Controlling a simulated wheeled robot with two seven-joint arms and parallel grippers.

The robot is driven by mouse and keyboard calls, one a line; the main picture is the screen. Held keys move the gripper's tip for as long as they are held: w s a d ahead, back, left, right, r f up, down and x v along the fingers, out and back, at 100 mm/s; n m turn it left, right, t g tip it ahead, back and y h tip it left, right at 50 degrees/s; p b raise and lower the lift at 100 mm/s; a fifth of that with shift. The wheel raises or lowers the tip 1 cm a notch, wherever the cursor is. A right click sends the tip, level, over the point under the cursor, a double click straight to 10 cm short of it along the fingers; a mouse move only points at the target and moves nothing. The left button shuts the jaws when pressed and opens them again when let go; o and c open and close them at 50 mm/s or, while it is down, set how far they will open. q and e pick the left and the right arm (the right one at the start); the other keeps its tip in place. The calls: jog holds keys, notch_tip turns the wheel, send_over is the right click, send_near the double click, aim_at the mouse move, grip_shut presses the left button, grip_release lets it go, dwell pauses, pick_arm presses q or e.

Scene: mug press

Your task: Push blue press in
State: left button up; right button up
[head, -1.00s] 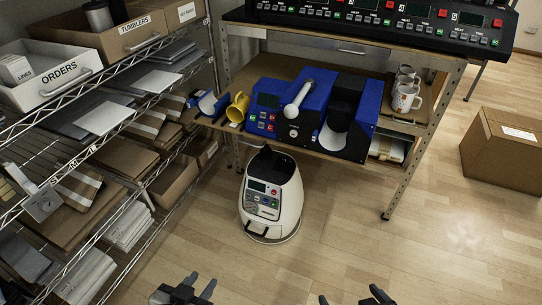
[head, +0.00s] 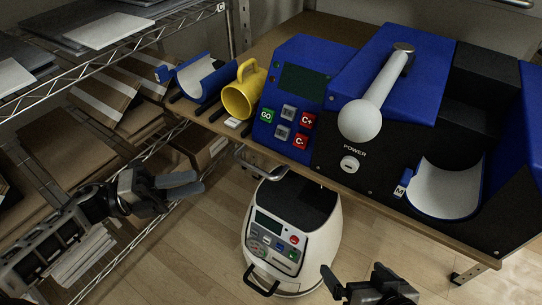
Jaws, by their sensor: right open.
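The blue press (head: 392,88) stands on the wooden table at the right in the head view. It has a black front with a POWER button, a long white lever (head: 382,90) with a round white knob, and a blue panel with a dark screen and buttons. At its right is a cradle (head: 440,188) with a white curved lining and a blue edge. My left gripper (head: 198,181) is left of the table's front edge, clear of the press; its finger gap is unclear. My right gripper (head: 354,270) is open and empty at the bottom, below and in front of the table.
A yellow mug (head: 241,93) lies tipped left of the panel. Beside it is a separate blue curved piece with a white lining (head: 205,76). A white rounded machine (head: 291,238) stands on the floor under the table edge. A wire shelf with boxes fills the left.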

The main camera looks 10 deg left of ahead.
pick_arm(q)
jog(key=x, duration=1.5)
jog(key=shift+r, duration=0.15)
jog(key=shift+d, duration=0.1)
jog(key=shift+r, duration=0.1)
grip_shut()
